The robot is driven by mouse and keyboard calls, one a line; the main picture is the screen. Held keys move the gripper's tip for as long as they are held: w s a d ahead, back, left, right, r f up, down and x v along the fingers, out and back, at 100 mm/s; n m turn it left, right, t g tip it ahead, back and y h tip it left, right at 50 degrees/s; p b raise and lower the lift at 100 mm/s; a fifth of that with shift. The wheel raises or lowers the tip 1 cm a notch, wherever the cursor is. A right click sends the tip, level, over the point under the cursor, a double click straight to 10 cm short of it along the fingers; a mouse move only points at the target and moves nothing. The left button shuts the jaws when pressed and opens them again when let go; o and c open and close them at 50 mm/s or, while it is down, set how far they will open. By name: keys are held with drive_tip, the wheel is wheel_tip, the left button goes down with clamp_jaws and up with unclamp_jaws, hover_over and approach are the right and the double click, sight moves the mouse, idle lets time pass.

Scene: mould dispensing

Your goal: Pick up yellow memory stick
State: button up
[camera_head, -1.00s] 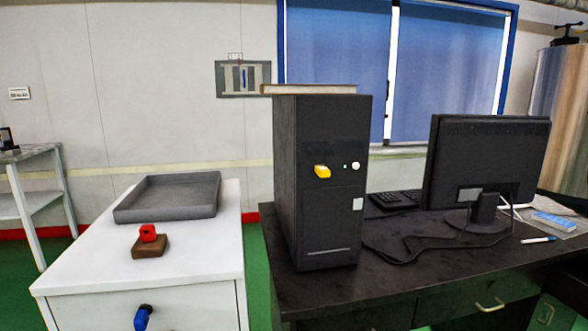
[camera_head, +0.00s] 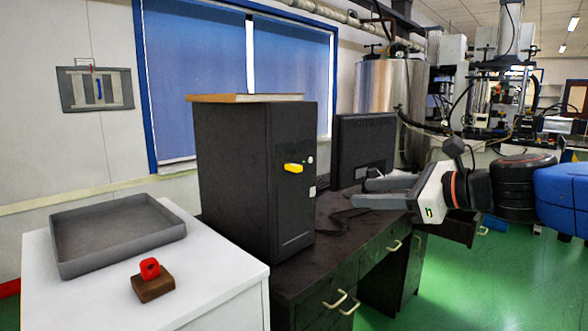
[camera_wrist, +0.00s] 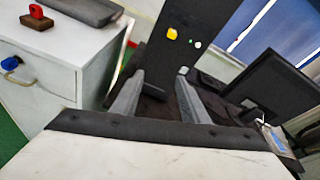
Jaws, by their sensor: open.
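The yellow memory stick (camera_head: 293,168) sticks out from the front of the black computer tower (camera_head: 240,190). It also shows in the wrist view (camera_wrist: 172,34), beyond my fingers and a little above them in the picture. My gripper (camera_head: 362,193) is open and empty, to the right of the tower in the head view, with its fingers pointing left toward the tower's front. In the wrist view both grey fingers (camera_wrist: 158,98) stand apart with nothing between them. The fingers are clear of the stick.
A white cabinet (camera_head: 225,282) at left carries a grey tray (camera_head: 165,238) and a red item on a brown block (camera_head: 153,287). A flat object (camera_head: 245,98) lies on the tower. The monitor (camera_head: 365,148) stands behind my gripper on the dark desk (camera_head: 318,268).

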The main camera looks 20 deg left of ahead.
drive_tip(key=w+a+r+m+y, duration=0.1)
drive_tip(key=w+a+r+m, duration=0.2)
drive_tip(key=a+r, duration=0.15)
approach(300, 168)
drive_tip(key=x, duration=0.5)
drive_tip(key=shift+s+a, duration=0.1)
drive_tip(key=shift+s, duration=0.05)
drive_tip(key=shift+x, duration=2.95)
clamp_jaws()
